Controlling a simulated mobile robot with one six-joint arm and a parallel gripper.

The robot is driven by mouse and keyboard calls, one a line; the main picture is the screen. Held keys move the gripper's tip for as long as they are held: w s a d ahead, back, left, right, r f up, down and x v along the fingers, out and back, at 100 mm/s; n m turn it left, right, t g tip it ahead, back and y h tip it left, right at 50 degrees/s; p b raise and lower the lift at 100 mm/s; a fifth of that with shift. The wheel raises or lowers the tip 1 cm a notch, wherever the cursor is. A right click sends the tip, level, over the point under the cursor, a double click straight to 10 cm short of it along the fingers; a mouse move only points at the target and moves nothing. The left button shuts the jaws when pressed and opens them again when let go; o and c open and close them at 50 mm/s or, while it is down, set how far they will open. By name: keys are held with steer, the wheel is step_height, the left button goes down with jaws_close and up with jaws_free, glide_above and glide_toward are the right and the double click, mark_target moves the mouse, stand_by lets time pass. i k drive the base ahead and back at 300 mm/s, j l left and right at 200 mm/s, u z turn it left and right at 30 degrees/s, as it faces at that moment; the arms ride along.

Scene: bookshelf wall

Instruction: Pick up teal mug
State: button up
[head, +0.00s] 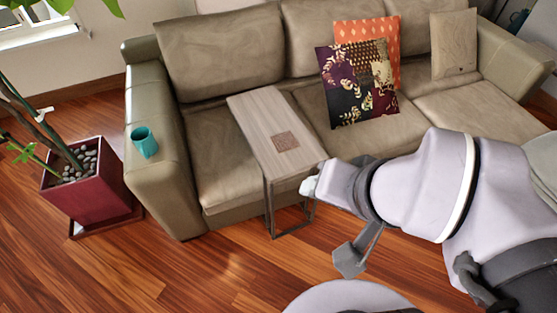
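The teal mug (144,142) stands upright on the left armrest of the beige sofa (225,55), in the left part of the head view. It looks empty. My gripper (329,224) is near the middle of the view, well to the right of the mug and apart from it. One dark grey finger is splayed out below, so the gripper looks open. The other finger is less clear, and nothing shows held.
A wooden side table (262,118) with a metal frame stands against the sofa, between my gripper and the mug. A red planter (90,192) with a plant stands left of the armrest. Pillows (355,82) lie on the sofa. The wooden floor (190,270) in front is clear.

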mark_target(142, 138)
steer(key=u, duration=1.3)
steer(key=i+j+z, duration=0.1)
steer(key=i+j, duration=0.35)
steer(key=i, duration=0.3)
steer(key=i+j+z, duration=0.1)
steer(key=i+j, duration=0.45)
steer(key=i, duration=0.15)
steer(key=i+j+z, duration=0.1)
steer(key=i+j, duration=0.45)
steer(key=i, duration=0.15)
